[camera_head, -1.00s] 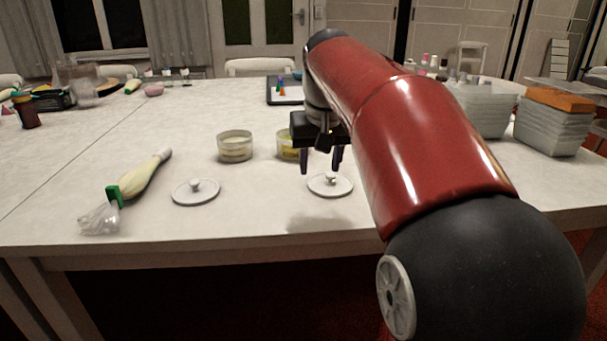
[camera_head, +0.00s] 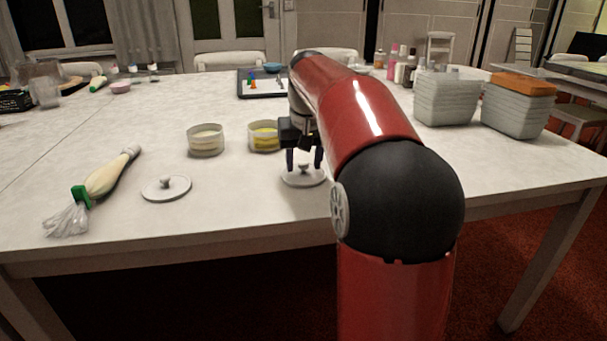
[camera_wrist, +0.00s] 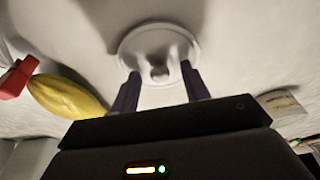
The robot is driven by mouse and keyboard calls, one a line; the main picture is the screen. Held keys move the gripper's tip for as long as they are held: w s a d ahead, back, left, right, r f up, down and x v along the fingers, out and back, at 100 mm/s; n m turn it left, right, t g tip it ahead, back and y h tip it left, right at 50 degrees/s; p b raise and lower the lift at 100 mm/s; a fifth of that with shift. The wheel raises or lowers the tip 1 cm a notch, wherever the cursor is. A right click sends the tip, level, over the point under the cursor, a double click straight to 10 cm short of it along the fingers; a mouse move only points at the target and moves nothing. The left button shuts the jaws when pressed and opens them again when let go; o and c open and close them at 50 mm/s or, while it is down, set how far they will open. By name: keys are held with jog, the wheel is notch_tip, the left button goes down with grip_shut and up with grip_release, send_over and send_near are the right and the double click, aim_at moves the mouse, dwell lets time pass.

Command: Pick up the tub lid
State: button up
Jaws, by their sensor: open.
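A round white tub lid (camera_head: 303,180) with a small knob lies flat on the table, directly below my gripper (camera_head: 304,165). My gripper points down, open, with its dark fingers on either side of the knob. In the wrist view the lid (camera_wrist: 135,46) is ahead of the fingertips (camera_wrist: 160,72), and the knob (camera_wrist: 160,73) lies between them. I cannot tell whether the fingertips touch the lid. A second white lid (camera_head: 166,189) with a knob lies further left. Two open tubs stand behind the lids, one with pale contents (camera_head: 206,143) and one with yellow contents (camera_head: 264,138).
A piping bag (camera_head: 110,178) lies at the left. A dark tray (camera_head: 250,94) with small coloured pieces is at the back. Grey baskets (camera_head: 447,102) and bottles (camera_head: 401,70) stand at the right. The table front (camera_head: 230,215) is clear.

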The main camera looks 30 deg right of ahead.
aim_at(304, 165)
grip_shut()
jog(key=shift+r, duration=0.15)
dwell(0.4)
notch_tip(304, 165, up, 20)
jog(key=p, duration=0.3)
jog(key=shift+p, duration=0.35)
